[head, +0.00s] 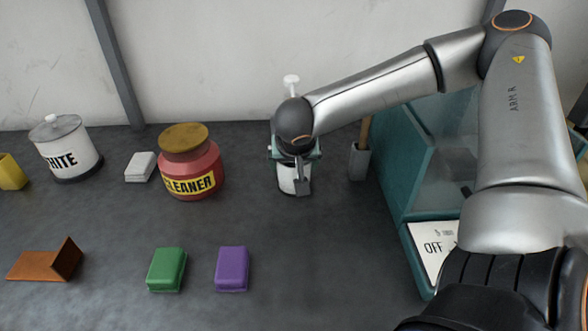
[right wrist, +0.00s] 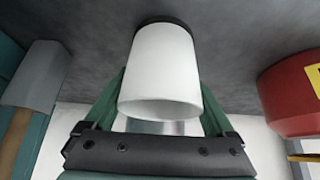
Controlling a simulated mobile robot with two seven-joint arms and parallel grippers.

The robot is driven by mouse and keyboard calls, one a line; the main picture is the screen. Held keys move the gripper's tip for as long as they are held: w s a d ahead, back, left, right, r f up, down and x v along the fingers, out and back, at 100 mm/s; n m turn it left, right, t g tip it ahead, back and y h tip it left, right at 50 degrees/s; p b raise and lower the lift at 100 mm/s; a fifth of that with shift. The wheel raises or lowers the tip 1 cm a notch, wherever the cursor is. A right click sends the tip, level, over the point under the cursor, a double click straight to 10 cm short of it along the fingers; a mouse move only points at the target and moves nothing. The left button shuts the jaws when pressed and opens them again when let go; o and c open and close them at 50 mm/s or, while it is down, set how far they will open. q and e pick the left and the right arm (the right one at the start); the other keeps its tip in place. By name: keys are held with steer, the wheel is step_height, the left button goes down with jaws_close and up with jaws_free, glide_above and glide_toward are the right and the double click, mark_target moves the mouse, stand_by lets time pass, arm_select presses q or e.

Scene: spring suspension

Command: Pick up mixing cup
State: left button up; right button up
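The mixing cup looks to be the white cup with a dark base (head: 293,181), partly hidden under my right gripper in the head view. In the right wrist view the white cup (right wrist: 160,75) is in the middle, with its open rim toward the camera. My right gripper (right wrist: 162,105) has its two green fingers apart, one on each side of the cup. No clear gap shows between fingers and cup, but I cannot tell whether they press on it. My left gripper is not in view.
A red cleaner jar (head: 190,168) stands left of the cup, and a grey holder (head: 359,161) stands close on its right. A teal cabinet (head: 400,190) is further right. Green (head: 166,269) and purple (head: 232,268) blocks lie in front. The tabletop between is clear.

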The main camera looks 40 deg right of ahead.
steer(key=c, duration=1)
steer(key=shift+r, duration=0.2)
